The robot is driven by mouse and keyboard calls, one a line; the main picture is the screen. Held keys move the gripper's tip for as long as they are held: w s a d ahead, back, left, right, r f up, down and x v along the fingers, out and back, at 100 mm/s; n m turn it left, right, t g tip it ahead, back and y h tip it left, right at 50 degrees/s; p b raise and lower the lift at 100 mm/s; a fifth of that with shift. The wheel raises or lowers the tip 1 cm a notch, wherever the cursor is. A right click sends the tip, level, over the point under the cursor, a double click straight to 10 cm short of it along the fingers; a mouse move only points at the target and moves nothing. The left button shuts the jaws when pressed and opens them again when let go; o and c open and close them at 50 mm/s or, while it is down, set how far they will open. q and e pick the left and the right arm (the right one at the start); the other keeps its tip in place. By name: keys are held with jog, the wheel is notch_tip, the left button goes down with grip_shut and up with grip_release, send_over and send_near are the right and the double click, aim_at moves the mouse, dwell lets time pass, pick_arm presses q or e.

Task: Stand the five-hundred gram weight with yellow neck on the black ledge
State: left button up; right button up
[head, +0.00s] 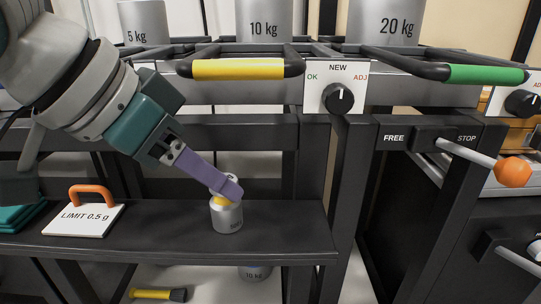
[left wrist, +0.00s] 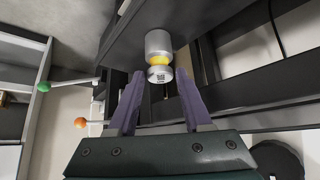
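The weight with the yellow neck (head: 227,216) is a silver cylinder with a yellow band below its knob. It stands upright on the black ledge (head: 165,225), near the ledge's right end. Its label is too small to read surely. My left gripper (head: 231,188) reaches down from the upper left, with its purple fingers at the weight's knob. In the left wrist view, the weight (left wrist: 158,45) shows between the fingertips, which stand apart with a small gap on each side of the knob. My right gripper is in neither view.
A white "LIMIT 0.5 g" sign (head: 83,218) with an orange handle is on the ledge's left. Above are a yellow-grip bar (head: 238,69) and a dial panel (head: 338,88). The ledge between sign and weight is clear.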

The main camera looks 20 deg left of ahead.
pick_arm(q)
jog(key=o, duration=0.3)
jog(key=shift+w, duration=0.1)
jog(key=shift+r+p, duration=0.35)
jog(key=p+v, duration=0.3)
jog(key=v, duration=0.8)
jog(key=shift+s+a+p, duration=0.2)
jog(key=shift+s+p, duration=0.15)
jog(key=shift+r, duration=0.15)
